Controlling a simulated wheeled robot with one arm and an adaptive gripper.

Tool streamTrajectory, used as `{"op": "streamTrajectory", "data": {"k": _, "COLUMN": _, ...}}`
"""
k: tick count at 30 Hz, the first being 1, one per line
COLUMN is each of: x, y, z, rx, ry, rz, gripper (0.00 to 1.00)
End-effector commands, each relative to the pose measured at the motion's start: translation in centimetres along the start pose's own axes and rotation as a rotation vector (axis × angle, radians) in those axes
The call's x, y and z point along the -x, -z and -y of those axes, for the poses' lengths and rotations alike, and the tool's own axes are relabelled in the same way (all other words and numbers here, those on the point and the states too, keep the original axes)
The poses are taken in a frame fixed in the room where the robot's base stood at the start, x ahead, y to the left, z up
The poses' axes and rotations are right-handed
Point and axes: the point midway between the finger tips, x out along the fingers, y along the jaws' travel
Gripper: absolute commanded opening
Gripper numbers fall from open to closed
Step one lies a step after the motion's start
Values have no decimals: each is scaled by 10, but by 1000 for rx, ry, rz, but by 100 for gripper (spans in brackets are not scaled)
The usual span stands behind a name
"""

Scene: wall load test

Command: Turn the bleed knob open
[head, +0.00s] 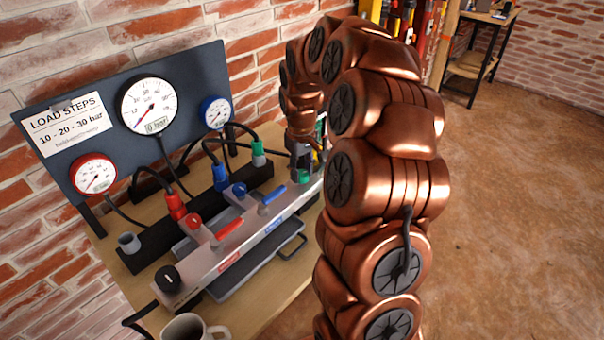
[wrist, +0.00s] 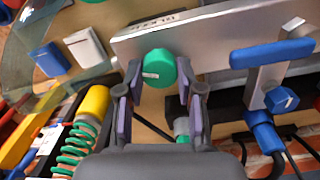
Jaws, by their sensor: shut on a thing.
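The bleed knob is a round green knob with a small white mark (wrist: 158,68), at the end of a grey manifold (wrist: 215,35) in the wrist view. My gripper (wrist: 159,78) has one finger on each side of the knob and is shut on it. In the head view my gripper (head: 304,158) points down at the far right end of the manifold (head: 215,262), and a bit of the green knob (head: 303,177) shows below it. The fingertips' contact is partly hidden there.
A gauge panel (head: 75,140) stands behind, its large gauge (head: 148,105) near zero. A red lever (head: 228,235) and a blue lever (head: 271,200) lie along the manifold. A mug (head: 190,328) stands at the front. A yellow cylinder with green coiled hose (wrist: 93,105) is close by.

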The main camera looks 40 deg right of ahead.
Motion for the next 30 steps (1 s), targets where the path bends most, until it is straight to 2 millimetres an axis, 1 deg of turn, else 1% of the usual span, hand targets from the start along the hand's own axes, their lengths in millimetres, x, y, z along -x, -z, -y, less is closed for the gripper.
{"op": "streamTrajectory", "data": {"k": 6, "x": 0, "y": 0, "z": 0, "rx": 173, "ry": 0, "rz": -5, "gripper": 2}}
{"op": "streamTrajectory", "data": {"k": 15, "x": 0, "y": 1, "z": 0, "rx": 333, "ry": -1, "rz": -8, "gripper": 2}}
{"op": "streamTrajectory", "data": {"k": 21, "x": 0, "y": 1, "z": 0, "rx": 380, "ry": -2, "rz": -9, "gripper": 2}}
{"op": "streamTrajectory", "data": {"k": 30, "x": 0, "y": 0, "z": 0, "rx": 394, "ry": -2, "rz": -8, "gripper": 2}}
